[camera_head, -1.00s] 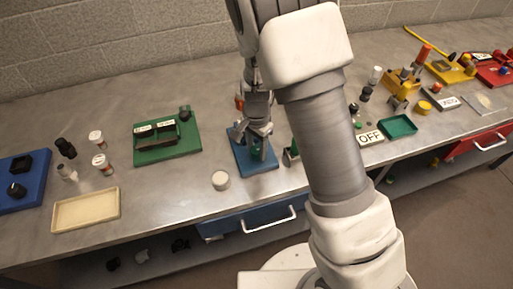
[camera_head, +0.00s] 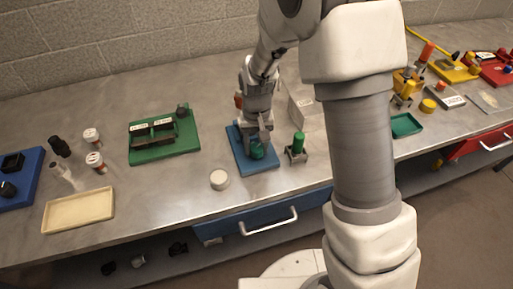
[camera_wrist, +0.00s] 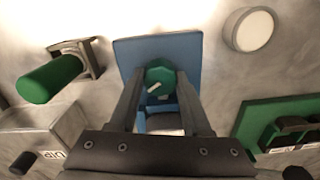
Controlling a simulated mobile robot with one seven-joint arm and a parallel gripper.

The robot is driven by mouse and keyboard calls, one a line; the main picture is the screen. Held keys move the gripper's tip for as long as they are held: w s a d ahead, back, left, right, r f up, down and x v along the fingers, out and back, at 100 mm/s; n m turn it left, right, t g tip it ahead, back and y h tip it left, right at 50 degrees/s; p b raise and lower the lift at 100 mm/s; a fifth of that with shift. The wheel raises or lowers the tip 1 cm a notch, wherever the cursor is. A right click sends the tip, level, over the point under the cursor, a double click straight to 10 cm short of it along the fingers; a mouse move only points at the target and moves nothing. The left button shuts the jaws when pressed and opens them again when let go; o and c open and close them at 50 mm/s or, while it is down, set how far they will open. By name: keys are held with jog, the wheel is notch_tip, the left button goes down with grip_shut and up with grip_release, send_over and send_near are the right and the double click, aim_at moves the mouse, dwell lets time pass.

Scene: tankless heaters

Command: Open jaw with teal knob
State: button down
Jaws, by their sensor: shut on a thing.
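The teal knob (camera_head: 257,150) stands on a blue base plate (camera_head: 267,166) on the metal bench. In the wrist view the knob (camera_wrist: 159,77) is round and faceted with a white pointer mark, and the blue plate (camera_wrist: 188,52) lies behind it. My gripper (camera_head: 258,140) reaches down over the plate. In the wrist view my gripper (camera_wrist: 160,80) has one finger on each side of the knob, shut on it. The jaw is mostly hidden by my gripper; only a grey part below the knob shows between the fingers.
A green-handled clamp (camera_head: 298,143) stands close to the right of the plate. A white round cap (camera_head: 220,179) lies at its front left. A green fixture (camera_head: 165,137) is further left, and a cream tray (camera_head: 79,210) beyond it. A grey box (camera_head: 305,109) sits behind the clamp.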

aim_at(257, 147)
jog(key=n, duration=0.4)
jog(key=shift+n+b, duration=0.3)
jog(key=shift+b, duration=0.1)
jog(key=n, duration=0.4)
dwell(0.4)
jog(key=shift+c, duration=1.8)
grip_release()
notch_tip(257, 147, up, 18)
jog(key=p, duration=0.1)
jog(key=shift+f, duration=0.25)
